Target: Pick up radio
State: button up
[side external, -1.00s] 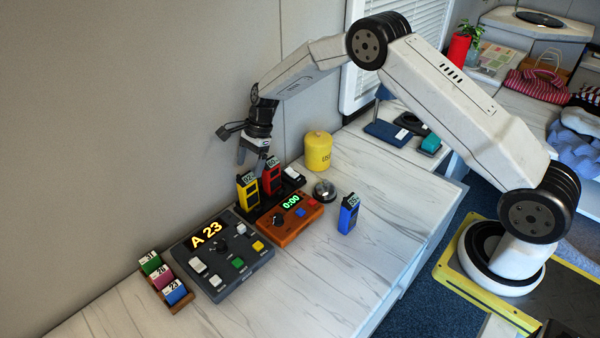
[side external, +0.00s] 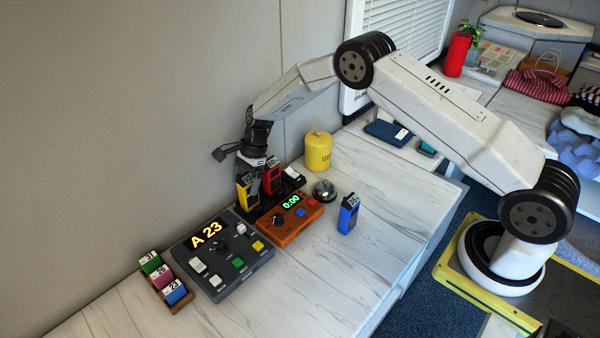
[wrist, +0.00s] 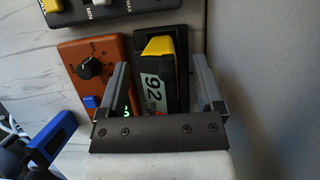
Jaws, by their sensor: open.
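A yellow radio (side external: 246,196) labelled 92 stands in a black holder (side external: 293,182) against the wall. A red radio (side external: 271,178) stands beside it in the same holder. A blue radio (side external: 348,216) stands alone on the counter to the right. My gripper (side external: 250,184) is open and low over the holder, at the yellow radio's top. In the wrist view the yellow radio (wrist: 158,48) lies between my two spread fingers, with a gap on each side. Its lower part is hidden by the gripper in that view. The red radio does not show there.
An orange timer box (side external: 288,219) and a grey control box (side external: 221,256) sit close in front. A bell (side external: 324,190) and a yellow canister (side external: 318,151) stand to the right. A wooden card rack (side external: 180,302) is at the left.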

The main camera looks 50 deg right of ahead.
grip_shut()
dwell(0.3)
dwell(1.2)
